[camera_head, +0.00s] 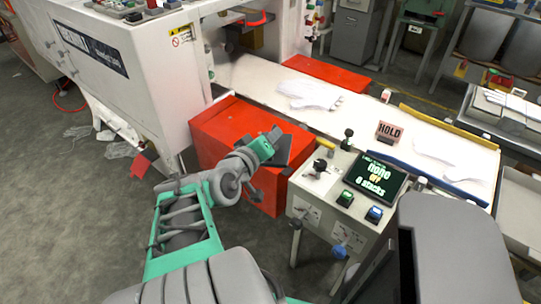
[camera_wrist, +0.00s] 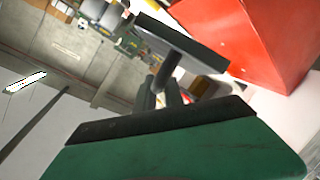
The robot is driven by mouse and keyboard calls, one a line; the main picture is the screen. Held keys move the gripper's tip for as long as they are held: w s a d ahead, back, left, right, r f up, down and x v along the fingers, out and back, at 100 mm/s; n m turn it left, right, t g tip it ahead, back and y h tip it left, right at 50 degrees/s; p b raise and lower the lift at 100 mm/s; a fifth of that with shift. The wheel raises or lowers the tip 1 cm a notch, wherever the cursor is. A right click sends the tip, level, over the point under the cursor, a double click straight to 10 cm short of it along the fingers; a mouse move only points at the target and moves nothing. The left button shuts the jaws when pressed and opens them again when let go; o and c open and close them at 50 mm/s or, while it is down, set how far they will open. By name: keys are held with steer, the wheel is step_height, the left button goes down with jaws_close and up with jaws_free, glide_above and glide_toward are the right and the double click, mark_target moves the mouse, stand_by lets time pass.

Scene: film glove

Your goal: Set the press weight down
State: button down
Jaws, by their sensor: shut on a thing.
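My gripper (camera_head: 272,142) is shut on the press weight (camera_head: 296,150), a dark flat plate with a handle, and holds it tilted beside the red box (camera_head: 218,128). In the wrist view my gripper (camera_wrist: 160,97) closes on the weight's grey stem, and the dark plate (camera_wrist: 182,42) stands out beyond the fingers. The weight looks clear of any surface, though its exact height over the red box cannot be told. White gloves (camera_head: 312,94) lie flat on the long white table (camera_head: 258,76), and another pale glove lies at its right end (camera_head: 447,160).
A large white machine (camera_head: 125,70) is at left. The floor at lower left is clear.

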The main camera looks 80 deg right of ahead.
mark_target(286, 149)
steer(key=s, duration=0.1)
steer(key=s+g, duration=0.1)
steer(key=s+m, duration=0.1)
steer(key=s, duration=0.1)
steer(key=shift+d+f+g, duration=0.15)
steer(key=shift+d+g, duration=0.1)
steer(key=shift+g, duration=0.05)
steer(key=w+d+f+b, duration=0.1)
steer(key=w+d+f, duration=0.1)
steer(key=d+f, duration=0.1)
steer(key=w+d+f, duration=0.2)
steer(key=d+f, duration=0.1)
steer(key=d, duration=0.1)
steer(key=w+d+f+b, duration=0.1)
steer(key=w+d+f, duration=0.1)
steer(key=d+f, duration=0.1)
steer(key=shift+w+d+b, duration=0.3)
steer(key=shift+w+d, duration=0.1)
steer(key=shift+d, duration=0.05)
steer(key=f, duration=0.3)
steer(key=shift+w+d+f, duration=0.1)
steer(key=shift+d+f, duration=0.1)
steer(key=shift+f, duration=0.1)
steer(key=c, duration=1.4)
jaws_free()
steer(key=shift+c, duration=0.2)
steer(key=shift+a, duration=0.1)
